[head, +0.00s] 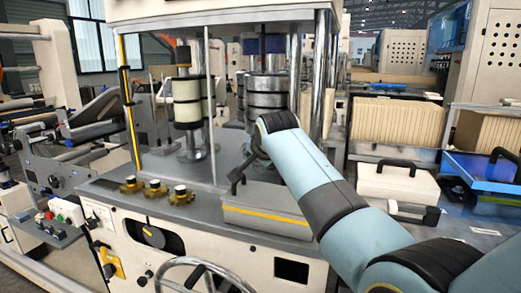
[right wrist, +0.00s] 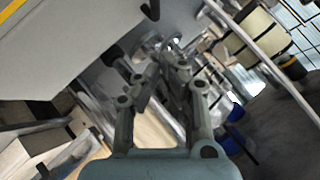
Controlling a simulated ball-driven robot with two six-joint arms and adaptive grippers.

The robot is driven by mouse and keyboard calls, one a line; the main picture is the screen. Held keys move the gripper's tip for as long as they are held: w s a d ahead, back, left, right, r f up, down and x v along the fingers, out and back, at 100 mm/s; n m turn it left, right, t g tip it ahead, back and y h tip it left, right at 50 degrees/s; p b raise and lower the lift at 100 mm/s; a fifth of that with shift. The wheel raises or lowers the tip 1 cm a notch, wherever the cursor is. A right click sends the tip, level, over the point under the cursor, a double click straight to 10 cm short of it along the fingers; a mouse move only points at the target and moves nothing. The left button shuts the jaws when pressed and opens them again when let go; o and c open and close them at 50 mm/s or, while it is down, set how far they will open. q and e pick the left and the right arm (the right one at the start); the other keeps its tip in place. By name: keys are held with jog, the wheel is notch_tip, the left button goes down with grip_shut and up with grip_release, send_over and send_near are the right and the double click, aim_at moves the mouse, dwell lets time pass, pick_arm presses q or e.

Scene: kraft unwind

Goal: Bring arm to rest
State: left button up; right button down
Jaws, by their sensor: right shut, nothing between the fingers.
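My right arm (head: 315,180), pale blue with dark grey joints, comes in from the lower right of the head view. It reaches up and left over the front of a cream and grey machine (head: 205,225). Its far end is in front of the machine's upright rollers, above a grey box with a yellow stripe (head: 268,208). In the right wrist view my right gripper (right wrist: 160,72) is shut and empty, its grey fingers together. In the head view I cannot clearly make out its fingers. My left gripper and arm are not in view.
A chrome handwheel (head: 195,275) and several brass knobs are on the machine's front. A chrome post (head: 297,75) rises close behind the arm. At right are a white case (head: 398,182), a blue tray (head: 485,168) and stacked brown sheets (head: 395,120).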

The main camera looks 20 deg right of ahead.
jog(key=s+d+f+n+g, duration=0.1)
jog(key=s+d+f, duration=0.15)
jog(key=s, duration=0.55)
jog(key=s+d+f+n+g, duration=0.1)
jog(key=s+d+f+n, duration=0.1)
jog(key=s+f, duration=0.35)
jog(key=s+d+f+n+g, duration=0.1)
jog(key=s+d+f, duration=0.1)
jog(key=s, duration=0.7)
jog(key=s+d+f+n+g, duration=0.2)
jog(key=s+n+g, duration=0.35)
jog(key=s, duration=2.15)
jog(key=s+d+f+n+b, duration=0.15)
jog(key=f+b, duration=0.35)
jog(key=f, duration=1.5)
jog(key=s+d+f+b, duration=0.15)
jog(key=f+b, duration=0.35)
jog(key=f, duration=1.4)
pick_arm(q)
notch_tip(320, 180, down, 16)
jog(key=b, duration=0.6)
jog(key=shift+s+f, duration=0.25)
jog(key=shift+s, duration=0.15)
pick_arm(e)
jog(key=s+f+g, duration=0.2)
jog(key=s+f, duration=1.5)
jog(key=f, duration=0.2)
jog(key=shift+s+f, duration=0.3)
jog(key=shift+s, duration=0.05)
